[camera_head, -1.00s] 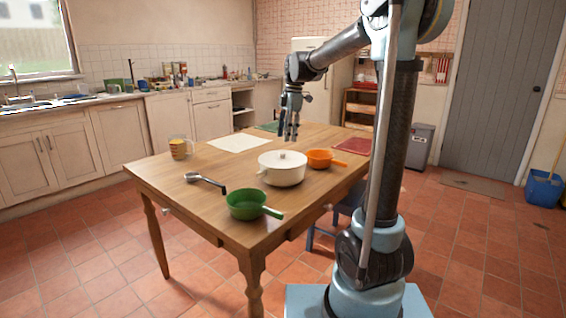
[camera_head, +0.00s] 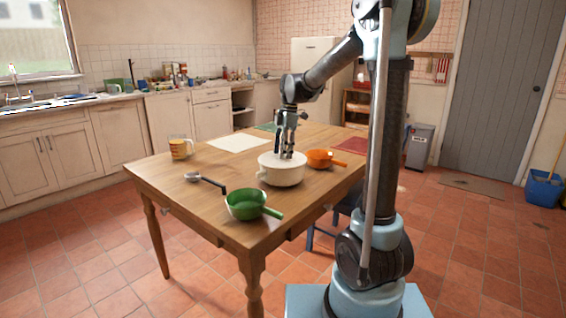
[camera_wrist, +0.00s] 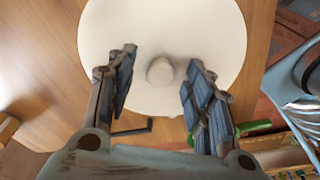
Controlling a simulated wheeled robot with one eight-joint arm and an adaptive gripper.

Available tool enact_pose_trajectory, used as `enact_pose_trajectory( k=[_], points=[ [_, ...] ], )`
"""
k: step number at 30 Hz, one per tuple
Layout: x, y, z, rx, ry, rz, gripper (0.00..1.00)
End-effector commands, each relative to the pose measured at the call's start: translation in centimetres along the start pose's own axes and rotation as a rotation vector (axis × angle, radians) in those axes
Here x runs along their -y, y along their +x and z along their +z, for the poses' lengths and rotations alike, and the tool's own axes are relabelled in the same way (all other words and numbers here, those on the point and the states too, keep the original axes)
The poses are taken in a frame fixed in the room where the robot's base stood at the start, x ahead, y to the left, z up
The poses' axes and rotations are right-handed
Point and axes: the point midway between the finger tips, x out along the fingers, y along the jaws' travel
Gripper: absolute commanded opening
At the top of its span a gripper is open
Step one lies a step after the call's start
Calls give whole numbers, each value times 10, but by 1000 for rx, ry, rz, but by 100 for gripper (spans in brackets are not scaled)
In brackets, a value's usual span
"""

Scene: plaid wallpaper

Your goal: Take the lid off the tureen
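The white tureen (camera_head: 283,175) stands upright on the wooden table with its lid (camera_wrist: 160,28) on top. The lid's round knob (camera_wrist: 160,71) shows in the wrist view, between my two fingers and a little ahead of the fingertips' middle. My gripper (camera_head: 287,156) points down just over the lid and hides the knob in the head view. In the wrist view my gripper (camera_wrist: 162,75) is open, with a gap between each finger and the knob. I cannot tell the exact height of the fingertips over the lid.
On the table (camera_head: 180,206), a green pan (camera_head: 245,205) stands in front of the tureen and an orange pan (camera_head: 320,158) close to its right. A ladle (camera_head: 205,181) and a mug (camera_head: 180,149) are to the left. Bare tabletop lies left of the tureen.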

Motion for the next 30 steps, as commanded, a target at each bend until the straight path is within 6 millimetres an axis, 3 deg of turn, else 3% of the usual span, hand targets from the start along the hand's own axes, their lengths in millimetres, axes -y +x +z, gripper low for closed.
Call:
enact_pose_trajectory(
  k=[1,6,19,30],
  points=[
    [0,0,0,0,0,0,36],
    [0,0,0,0,0,0,0],
    [0,-7,-1,0,0,0,0],
    [0,-66,-10,0,0,0,0]
  ],
)
